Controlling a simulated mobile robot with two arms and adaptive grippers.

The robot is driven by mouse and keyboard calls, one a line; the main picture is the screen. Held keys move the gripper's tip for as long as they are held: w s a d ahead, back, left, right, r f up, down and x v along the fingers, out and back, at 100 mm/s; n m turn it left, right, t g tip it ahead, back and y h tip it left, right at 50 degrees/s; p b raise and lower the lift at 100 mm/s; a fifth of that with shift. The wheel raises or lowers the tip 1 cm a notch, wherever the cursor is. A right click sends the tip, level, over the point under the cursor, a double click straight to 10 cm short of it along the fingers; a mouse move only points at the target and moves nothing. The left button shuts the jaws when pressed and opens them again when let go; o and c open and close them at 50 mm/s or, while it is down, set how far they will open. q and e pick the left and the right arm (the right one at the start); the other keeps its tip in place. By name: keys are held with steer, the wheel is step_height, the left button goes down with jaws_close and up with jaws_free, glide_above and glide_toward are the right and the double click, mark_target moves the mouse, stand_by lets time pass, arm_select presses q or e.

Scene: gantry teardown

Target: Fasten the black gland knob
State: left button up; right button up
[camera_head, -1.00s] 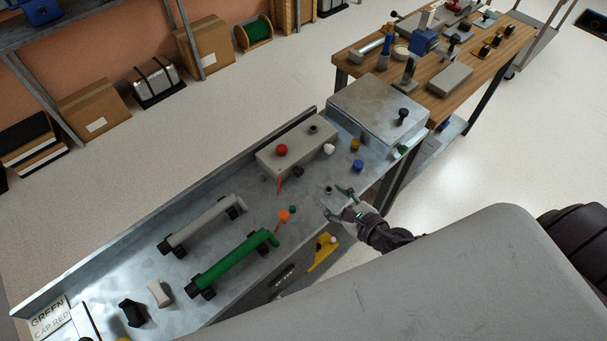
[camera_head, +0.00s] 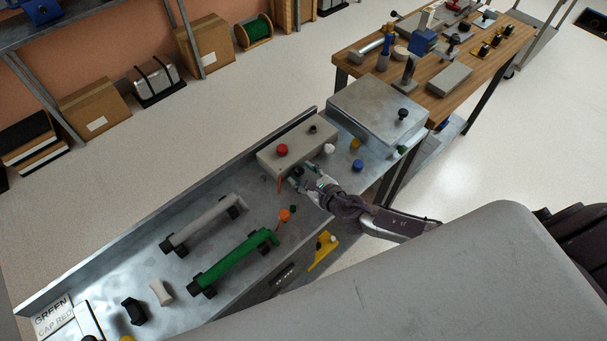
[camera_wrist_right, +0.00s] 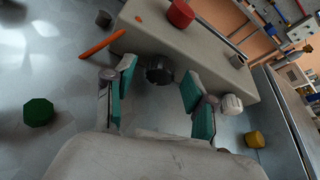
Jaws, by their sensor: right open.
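The black gland knob (camera_wrist_right: 160,69) sits on the front side of the long grey box (camera_head: 268,161). It also shows in the head view as a small dark knob (camera_head: 297,171), partly behind my fingers. My right gripper (camera_head: 302,177) is open in front of it. In the right wrist view the teal-padded fingers (camera_wrist_right: 158,84) stand on either side of the knob, with a gap visible on both sides. Whether the knob is seated tight cannot be told. My left gripper is not in view.
An orange stick (camera_wrist_right: 102,43) leans close left of the fingers. A white knob (camera_wrist_right: 231,104) is just right of them, with a yellow knob (camera_wrist_right: 254,139) beyond. A red knob (camera_head: 282,150) tops the box.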

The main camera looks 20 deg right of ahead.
steer(key=shift+c, duration=0.3)
jaws_close()
steer(key=shift+d+f+m+g+y+b, duration=0.15)
steer(key=shift+m+g+y+b, duration=0.15)
steer(key=shift+m+y+b, duration=1.25)
steer(key=shift+m+y, duration=0.05)
steer(key=shift+m, duration=0.7)
steer(key=shift+o, duration=0.3)
jaws_free()
